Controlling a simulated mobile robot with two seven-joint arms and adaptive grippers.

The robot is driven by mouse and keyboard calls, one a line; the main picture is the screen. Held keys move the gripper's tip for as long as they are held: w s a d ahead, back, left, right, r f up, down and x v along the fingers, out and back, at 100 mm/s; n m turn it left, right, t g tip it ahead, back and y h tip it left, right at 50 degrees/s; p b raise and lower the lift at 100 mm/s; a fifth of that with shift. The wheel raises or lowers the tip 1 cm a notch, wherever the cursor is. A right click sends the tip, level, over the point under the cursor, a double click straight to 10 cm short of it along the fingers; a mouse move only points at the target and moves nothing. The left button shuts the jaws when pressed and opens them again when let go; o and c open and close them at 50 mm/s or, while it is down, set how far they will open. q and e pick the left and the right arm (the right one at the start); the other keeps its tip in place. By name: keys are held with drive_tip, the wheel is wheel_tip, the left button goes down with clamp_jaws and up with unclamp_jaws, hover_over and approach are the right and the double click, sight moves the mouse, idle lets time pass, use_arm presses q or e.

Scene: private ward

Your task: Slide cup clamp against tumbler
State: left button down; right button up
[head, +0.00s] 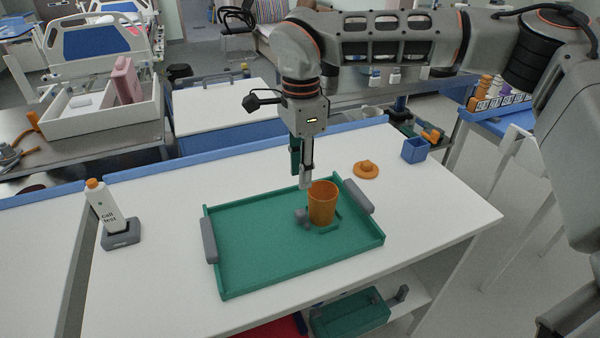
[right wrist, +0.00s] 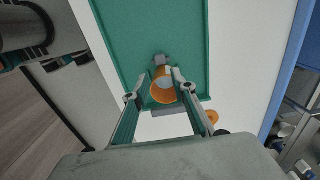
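An orange tumbler (head: 322,203) stands upright on the right part of a green tray (head: 260,258). The cup clamp shows as a grey knob (head: 301,215) at the tumbler's left and a low green piece (head: 330,228) by its base; I cannot tell whether it touches the tumbler. My right gripper (head: 304,186) points down at the tumbler's upper left, near rim height. In the right wrist view its fingers (right wrist: 159,76) are apart, with the tumbler (right wrist: 162,92) showing between them and the grey knob (right wrist: 161,59) just beyond. My left gripper is out of view.
Grey handles (head: 209,240) flank the tray. An orange lidded disc (head: 366,170) and a blue box (head: 414,150) sit behind it to the right. A white bottle (head: 104,208) stands in a grey base at the left.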

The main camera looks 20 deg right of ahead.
sight(301, 218)
drive_tip(key=shift+a, duration=0.1)
clamp_jaws()
drive_tip(key=a+f+m+h+p, duration=0.1)
drive_tip(key=a+m+p, duration=0.3)
drive_tip(key=m, duration=1.4)
drive_tip(key=a+f+m+h+p, duration=0.2)
drive_tip(key=a+m, duration=0.3)
drive_tip(key=m, duration=1.3)
drive_tip(key=x, duration=0.8)
drive_tip(key=shift+s+a+f, duration=0.1)
drive_tip(key=shift+s+f, duration=0.05)
drive_tip(key=shift+f, duration=0.2)
drive_tip(key=d, duration=0.2)
drive_tip(key=shift+d+r+p, duration=0.25)
drive_tip(key=shift+d+p, duration=0.05)
drive_tip(key=shift+p, duration=0.05)
drive_tip(key=shift+d, duration=0.55)
drive_tip(key=shift+d+f, duration=0.1)
